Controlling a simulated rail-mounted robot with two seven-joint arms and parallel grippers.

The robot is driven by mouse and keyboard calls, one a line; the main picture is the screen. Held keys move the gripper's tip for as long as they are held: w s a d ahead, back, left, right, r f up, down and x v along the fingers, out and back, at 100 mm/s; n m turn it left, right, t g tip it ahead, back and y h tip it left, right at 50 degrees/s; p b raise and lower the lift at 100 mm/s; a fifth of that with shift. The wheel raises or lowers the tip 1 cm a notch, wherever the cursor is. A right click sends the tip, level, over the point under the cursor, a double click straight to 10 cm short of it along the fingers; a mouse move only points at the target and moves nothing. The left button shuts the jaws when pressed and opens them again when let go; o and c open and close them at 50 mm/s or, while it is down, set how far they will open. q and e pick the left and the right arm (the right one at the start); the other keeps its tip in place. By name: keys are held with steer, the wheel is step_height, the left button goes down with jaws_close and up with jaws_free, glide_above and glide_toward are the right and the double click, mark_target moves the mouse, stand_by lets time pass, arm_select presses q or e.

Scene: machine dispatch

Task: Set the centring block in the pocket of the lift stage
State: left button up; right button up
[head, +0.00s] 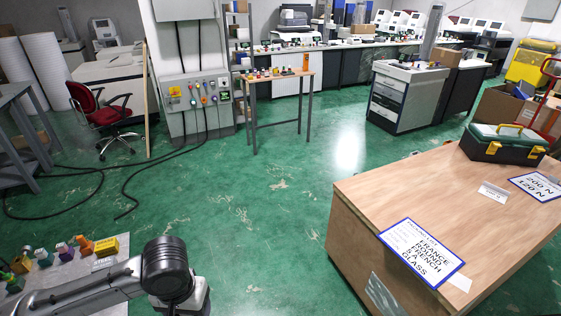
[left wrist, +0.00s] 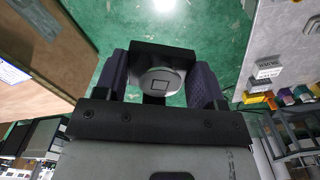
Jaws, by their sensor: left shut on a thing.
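My left gripper (left wrist: 161,88) shows in the left wrist view, its two dark purple-grey fingers on either side of a held thing. This appears to be the centring block (left wrist: 158,82): a round grey face with a square outline, with a black part behind it. Green floor shows beyond it. In the head view my left arm reaches in from the lower left, and its gripper cannot be made out. I cannot identify the lift stage or its pocket in either view. My right gripper is not in view.
A wooden crate (head: 350,220) with labels and a toolbox (head: 503,143) stands at right. Small coloured parts (head: 63,250) lie on a light surface (head: 112,308) at lower left. A small table (head: 277,77) stands by the control cabinet (head: 196,95). Green floor between is mostly clear; cables lie at left.

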arm_select(q)
steer(key=w+r, duration=0.1)
steer(key=r, duration=0.1)
steer(key=w+r, duration=0.1)
steer(key=r, duration=0.1)
steer(key=w+d+r, duration=0.1)
steer(key=r, duration=0.2)
steer(key=shift+d, duration=0.1)
steer(key=s+r+p, duration=0.3)
steer(key=r+p, duration=0.7)
steer(key=p, duration=0.1)
steer(key=s+r+p, duration=0.3)
steer(key=r+p, duration=0.7)
steer(key=p, duration=0.2)
steer(key=s+r+p, duration=0.3)
steer(key=r+p, duration=0.7)
steer(key=p, duration=0.1)
steer(key=shift+r, duration=0.3)
